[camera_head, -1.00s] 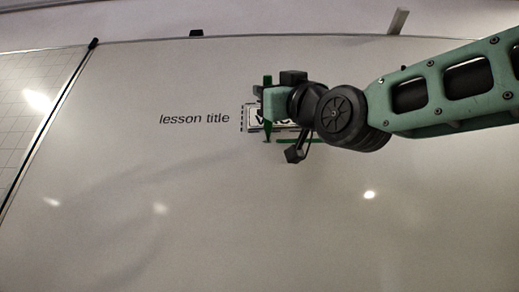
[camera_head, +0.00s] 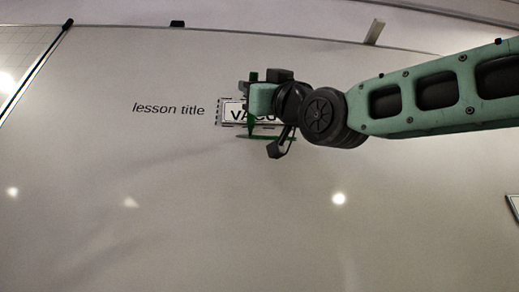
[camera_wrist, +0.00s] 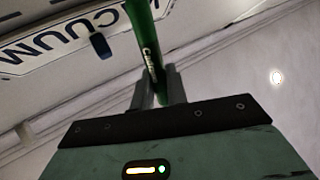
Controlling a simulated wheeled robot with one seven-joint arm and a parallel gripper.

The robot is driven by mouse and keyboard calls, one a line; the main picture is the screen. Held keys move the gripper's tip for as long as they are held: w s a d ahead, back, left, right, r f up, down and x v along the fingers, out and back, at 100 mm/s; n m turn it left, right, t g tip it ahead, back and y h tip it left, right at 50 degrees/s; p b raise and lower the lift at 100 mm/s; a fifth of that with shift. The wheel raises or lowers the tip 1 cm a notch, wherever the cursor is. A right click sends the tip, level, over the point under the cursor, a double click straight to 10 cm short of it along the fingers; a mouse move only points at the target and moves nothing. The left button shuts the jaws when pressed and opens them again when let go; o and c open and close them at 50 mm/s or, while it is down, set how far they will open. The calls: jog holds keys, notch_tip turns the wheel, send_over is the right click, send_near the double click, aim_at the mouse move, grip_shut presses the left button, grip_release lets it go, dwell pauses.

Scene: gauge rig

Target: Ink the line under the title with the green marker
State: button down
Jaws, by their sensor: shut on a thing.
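The green marker (camera_head: 252,127) is upright in my gripper (camera_head: 256,101), its lower end at the green line in the head view. In the wrist view the marker (camera_wrist: 147,45) stands between the two fingers of my gripper (camera_wrist: 157,88), which is shut on it. The title plate (camera_head: 233,112), with dark capitals in a border, is partly hidden by my gripper. Exact tip contact is too small to tell.
The words "lesson title" (camera_head: 168,109) are printed left of the plate. A black-edged grid panel (camera_head: 22,70) lies at the far left. A dark clip (camera_head: 177,23) and a light block (camera_head: 375,31) sit on the top edge. The board below the line is clear.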

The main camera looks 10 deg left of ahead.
jog(key=a, duration=0.2)
jog(key=s+a, duration=0.1)
jog(key=shift+a, duration=0.4)
jog(key=shift+s+d+b, duration=0.25)
jog(key=shift+s+b, duration=0.1)
jog(key=shift+s, duration=0.6)
jog(key=shift+s+d+b, duration=0.2)
jog(key=shift+s+b, duration=0.2)
jog(key=shift+s, duration=0.6)
jog(key=shift+s+d+b, duration=0.25)
jog(key=shift+s+b, duration=0.1)
jog(key=shift+s, duration=0.6)
jog(key=shift+s+d, duration=0.2)
jog(key=shift+s, duration=0.55)
jog(key=shift+s+d, duration=0.15)
jog(key=shift+s, duration=0.55)
